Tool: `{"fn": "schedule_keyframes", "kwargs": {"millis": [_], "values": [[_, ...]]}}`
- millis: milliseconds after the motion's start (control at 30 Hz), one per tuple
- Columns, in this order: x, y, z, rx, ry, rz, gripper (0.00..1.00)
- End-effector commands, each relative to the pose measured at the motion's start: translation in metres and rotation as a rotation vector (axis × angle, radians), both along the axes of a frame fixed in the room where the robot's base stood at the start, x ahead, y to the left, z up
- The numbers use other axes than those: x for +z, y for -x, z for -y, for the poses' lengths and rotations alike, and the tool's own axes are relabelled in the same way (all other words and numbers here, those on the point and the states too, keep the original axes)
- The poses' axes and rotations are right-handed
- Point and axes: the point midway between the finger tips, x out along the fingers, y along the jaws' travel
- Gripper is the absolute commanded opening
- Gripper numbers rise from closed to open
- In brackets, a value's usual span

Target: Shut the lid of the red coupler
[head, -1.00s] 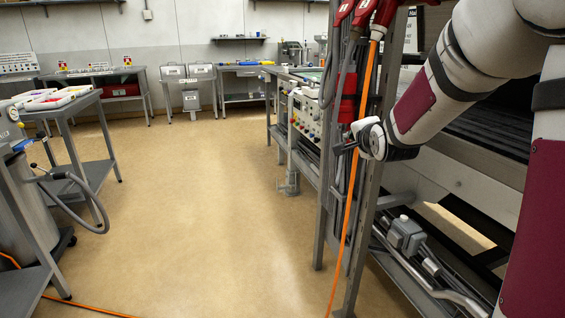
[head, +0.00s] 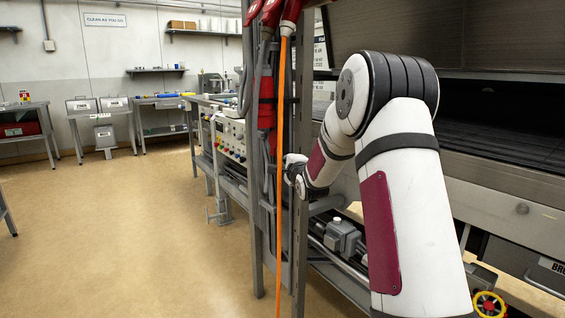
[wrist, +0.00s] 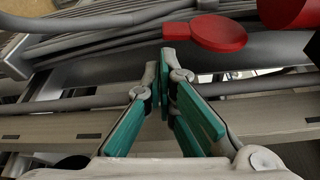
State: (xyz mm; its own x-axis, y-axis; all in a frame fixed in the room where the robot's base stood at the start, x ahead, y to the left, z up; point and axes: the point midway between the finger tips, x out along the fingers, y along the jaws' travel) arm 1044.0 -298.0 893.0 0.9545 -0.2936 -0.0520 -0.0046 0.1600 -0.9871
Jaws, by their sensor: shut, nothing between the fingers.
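In the wrist view a flat round red lid (wrist: 218,32) with a short tab lies just beyond and right of my fingertips. It is apart from the edge of a red cylindrical body (wrist: 288,12) at the top right, so it looks open; any hinge is out of sight. My gripper (wrist: 168,62) is shut and empty, its green-padded fingers just short of the lid's tab. In the head view a red coupler (head: 266,102) is among cables on the grey rack, and my gripper (head: 287,166) is lower, partly hidden by the post.
Several red connectors (head: 272,12) hang at the rack's top. An orange cable (head: 281,190) runs down in front of a grey post (head: 300,120). Grey cables (wrist: 120,40) run behind my fingers. A panel with knobs (head: 230,138) stands behind. The floor (head: 130,230) on the left is clear.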

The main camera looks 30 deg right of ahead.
Motion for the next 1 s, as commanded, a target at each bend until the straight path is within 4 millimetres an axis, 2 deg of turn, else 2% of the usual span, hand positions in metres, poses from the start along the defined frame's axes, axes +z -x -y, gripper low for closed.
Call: {"fn": "schedule_keyframes", "kwargs": {"millis": [100, 300, 767, 1000], "values": [[-0.002, -0.016, 0.005, 0.000, 0.001, 0.001, 0.00], [-0.002, -0.029, 0.009, 0.000, 0.000, 0.000, 0.00], [-0.001, -0.030, 0.009, -0.001, -0.004, -0.001, 0.00], [-0.001, -0.030, 0.003, -0.002, -0.069, -0.005, 0.00]]}}
